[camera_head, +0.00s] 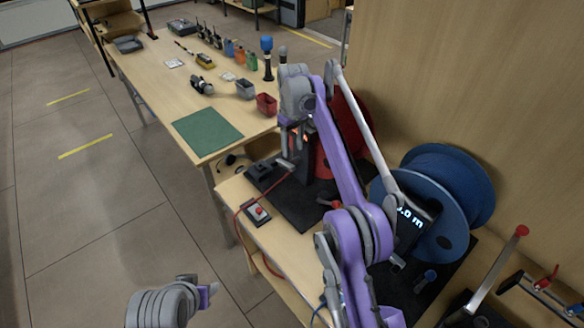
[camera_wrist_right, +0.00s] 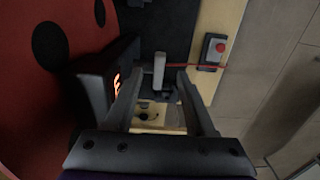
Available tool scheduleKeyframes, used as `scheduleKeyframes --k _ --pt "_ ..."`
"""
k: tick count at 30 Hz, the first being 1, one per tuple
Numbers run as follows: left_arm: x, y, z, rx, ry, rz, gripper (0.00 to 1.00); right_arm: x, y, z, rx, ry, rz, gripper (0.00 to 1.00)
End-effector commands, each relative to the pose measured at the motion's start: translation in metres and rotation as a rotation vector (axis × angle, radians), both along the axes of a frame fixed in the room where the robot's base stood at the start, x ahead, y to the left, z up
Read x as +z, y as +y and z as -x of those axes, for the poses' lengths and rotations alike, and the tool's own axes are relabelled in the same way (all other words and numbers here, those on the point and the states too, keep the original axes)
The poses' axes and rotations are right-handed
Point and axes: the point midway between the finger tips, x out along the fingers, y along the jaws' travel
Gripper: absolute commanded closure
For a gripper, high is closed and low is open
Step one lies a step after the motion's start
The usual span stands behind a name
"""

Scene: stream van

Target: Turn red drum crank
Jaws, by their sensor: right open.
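The red drum (camera_head: 350,122) stands at the back of the bench, partly hidden behind my right arm. Its flat red side with dark holes fills the left of the wrist view (camera_wrist_right: 25,100).
A blue drum (camera_head: 452,190) with a lit display (camera_head: 408,218) stands to the right. A red button box (camera_head: 257,212) sits near the bench's front edge, with a red cable beside it. A long table (camera_head: 150,75) holds radios, bins and a green mat (camera_head: 207,131). Floor at left is clear.

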Motion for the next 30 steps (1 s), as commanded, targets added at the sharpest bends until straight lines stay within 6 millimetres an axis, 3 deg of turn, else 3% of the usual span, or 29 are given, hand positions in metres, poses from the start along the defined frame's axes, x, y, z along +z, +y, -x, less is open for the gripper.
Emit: scheduleKeyframes --k 9,15,28,30 --pt "-0.029 0.000 0.013 0.000 0.025 0.000 0.50 -0.064 -0.001 0.002 -0.001 0.003 0.000 0.45" --pt "-0.037 0.000 0.016 0.000 0.031 0.000 0.50 -0.091 -0.001 0.001 -0.001 0.001 0.001 0.45" --pt "-0.039 0.000 0.017 0.000 0.032 0.000 0.50 -0.101 -0.001 0.001 -0.001 0.000 0.000 0.45" --pt "-0.039 0.000 0.017 0.000 0.032 0.000 0.50 -0.101 -0.001 0.001 -0.001 0.000 0.000 0.54"
